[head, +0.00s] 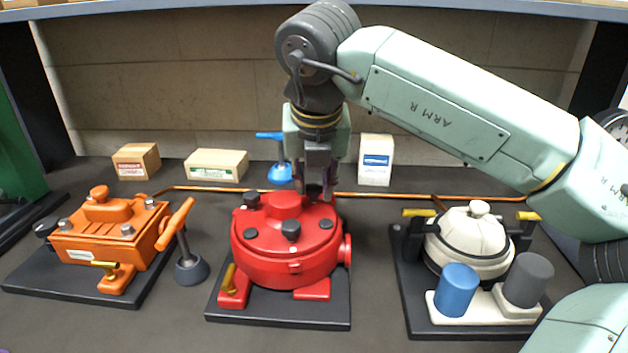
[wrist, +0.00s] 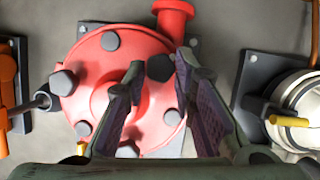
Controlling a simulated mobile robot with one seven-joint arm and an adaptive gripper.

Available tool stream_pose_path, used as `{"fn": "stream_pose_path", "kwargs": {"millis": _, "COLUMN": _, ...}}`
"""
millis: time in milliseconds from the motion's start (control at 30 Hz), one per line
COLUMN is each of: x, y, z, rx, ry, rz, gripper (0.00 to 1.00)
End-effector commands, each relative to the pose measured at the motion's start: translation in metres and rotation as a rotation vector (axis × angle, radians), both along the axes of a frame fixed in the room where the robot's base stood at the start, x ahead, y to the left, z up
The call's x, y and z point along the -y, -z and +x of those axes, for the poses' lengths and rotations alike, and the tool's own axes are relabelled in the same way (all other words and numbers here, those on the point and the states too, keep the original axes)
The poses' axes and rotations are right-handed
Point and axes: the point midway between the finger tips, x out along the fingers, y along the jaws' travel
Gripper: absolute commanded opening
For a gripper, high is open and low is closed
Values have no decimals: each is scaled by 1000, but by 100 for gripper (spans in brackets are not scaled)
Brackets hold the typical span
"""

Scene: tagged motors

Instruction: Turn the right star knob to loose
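The red round housing (head: 283,258) stands in the middle of the bench with several dark knobs on its lid. It also shows in the wrist view (wrist: 92,60). The larger dark knob at the right of the lid (wrist: 160,67) appears between my fingertips in the wrist view; in the head view my gripper hides it. Other larger knobs are at the back left (head: 252,199) and front (head: 290,230). My gripper (head: 314,192) points down over the lid's right rear. It is open in the wrist view (wrist: 158,70); I cannot tell whether either finger touches the knob.
An orange motor (head: 105,240) stands on the left, with a lever beside it. A cream motor (head: 470,240) with blue and grey cylinders stands on the right. A blue-handled part (head: 279,172) and several boxes are behind.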

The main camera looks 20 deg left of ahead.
Motion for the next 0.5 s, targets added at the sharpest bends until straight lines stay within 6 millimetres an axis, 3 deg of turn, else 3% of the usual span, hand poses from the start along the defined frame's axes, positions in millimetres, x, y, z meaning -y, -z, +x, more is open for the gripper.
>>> {"fn": "stream_pose_path", "kwargs": {"millis": 233, "x": 0, "y": 0, "z": 0, "rx": 1, "ry": 1, "rz": 1, "gripper": 43}}
{"fn": "stream_pose_path", "kwargs": {"millis": 500, "x": 0, "y": 0, "z": 0, "rx": 1, "ry": 2, "rz": 1, "gripper": 43}}
